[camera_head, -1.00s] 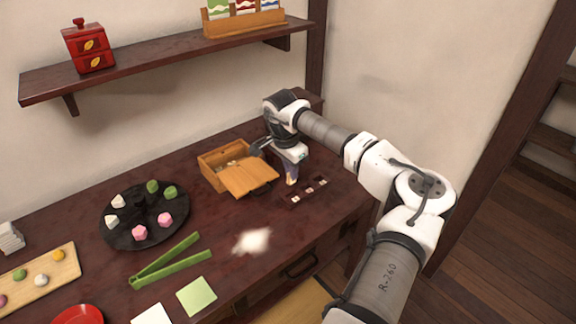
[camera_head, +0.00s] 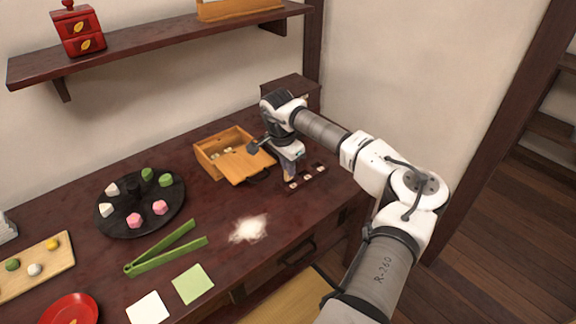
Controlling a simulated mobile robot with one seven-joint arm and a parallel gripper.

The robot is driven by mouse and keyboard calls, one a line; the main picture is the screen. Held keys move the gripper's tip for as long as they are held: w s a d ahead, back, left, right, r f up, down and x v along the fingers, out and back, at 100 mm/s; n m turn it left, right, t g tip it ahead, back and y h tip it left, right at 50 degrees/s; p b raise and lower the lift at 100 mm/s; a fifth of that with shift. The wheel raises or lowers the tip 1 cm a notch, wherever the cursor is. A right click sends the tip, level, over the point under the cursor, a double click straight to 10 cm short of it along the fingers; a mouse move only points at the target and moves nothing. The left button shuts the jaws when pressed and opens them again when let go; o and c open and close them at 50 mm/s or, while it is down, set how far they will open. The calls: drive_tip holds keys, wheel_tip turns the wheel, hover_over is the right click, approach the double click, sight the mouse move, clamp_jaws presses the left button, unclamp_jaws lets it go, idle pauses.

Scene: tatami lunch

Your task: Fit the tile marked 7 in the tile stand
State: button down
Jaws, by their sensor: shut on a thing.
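The tile stand (camera_head: 312,179) is a dark strip with several pale tiles in it, at the right part of the table. My gripper (camera_head: 290,177) points down at the stand's left end. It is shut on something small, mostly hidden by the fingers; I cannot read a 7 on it. I cannot tell whether that piece touches the stand. The numbers on the stand's tiles are too small to read. A wooden box (camera_head: 211,148) with its lid (camera_head: 243,166) slid partly off stands left of my gripper, with pale pieces inside.
A black round tray (camera_head: 133,222) holds several sweets. Green tongs (camera_head: 168,252), a white powdery patch (camera_head: 249,229), a green square (camera_head: 193,284) and a white square (camera_head: 148,307) lie in front. A dark box (camera_head: 291,88) stands behind my arm. A shelf (camera_head: 160,45) hangs above.

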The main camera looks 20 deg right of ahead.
drive_tip(key=shift+f+b, duration=0.8)
drive_tip(key=shift+f, duration=0.55)
drive_tip(key=c, duration=1.4)
unclamp_jaws()
drive_tip(key=shift+r, duration=0.1)
drive_tip(key=r, duration=0.4)
drive_tip(key=a+r+b, duration=0.1)
drive_tip(key=r, duration=0.4)
drive_tip(key=a+r, duration=0.1)
drive_tip(key=r, duration=0.3)
drive_tip(key=shift+s+r+b, duration=0.3)
drive_tip(key=shift+s+b, duration=0.05)
